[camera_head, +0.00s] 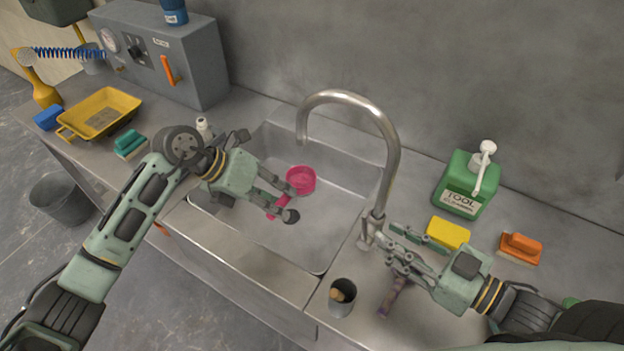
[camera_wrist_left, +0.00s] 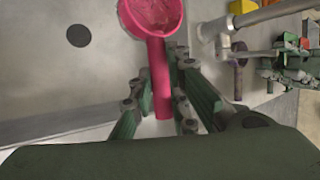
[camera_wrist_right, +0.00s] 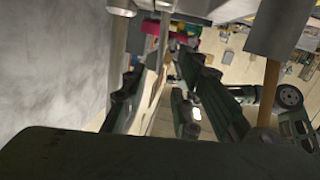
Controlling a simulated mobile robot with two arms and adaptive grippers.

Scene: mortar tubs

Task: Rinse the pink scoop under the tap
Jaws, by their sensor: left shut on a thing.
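The pink scoop (camera_head: 301,180) is over the sink basin (camera_head: 340,160), its bowl below the spout of the metal tap (camera_head: 388,140) in the head view. No water stream shows. My left gripper (camera_head: 281,203) is shut on the scoop's handle; the left wrist view shows the handle (camera_wrist_left: 158,80) between the fingers and the bowl beyond them. My right gripper (camera_head: 392,246) is open beside the tap's base, with its fingers apart. I cannot tell whether it touches the tap. The scoop also shows small in the right wrist view (camera_wrist_right: 151,27).
A green tool cleaner bottle (camera_head: 465,183), a yellow sponge (camera_head: 448,233) and an orange brush (camera_head: 520,247) stand right of the tap. A metal cup (camera_head: 342,298) stands at the front edge. A yellow tray (camera_head: 100,112) and a green brush (camera_head: 130,143) are left of the sink.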

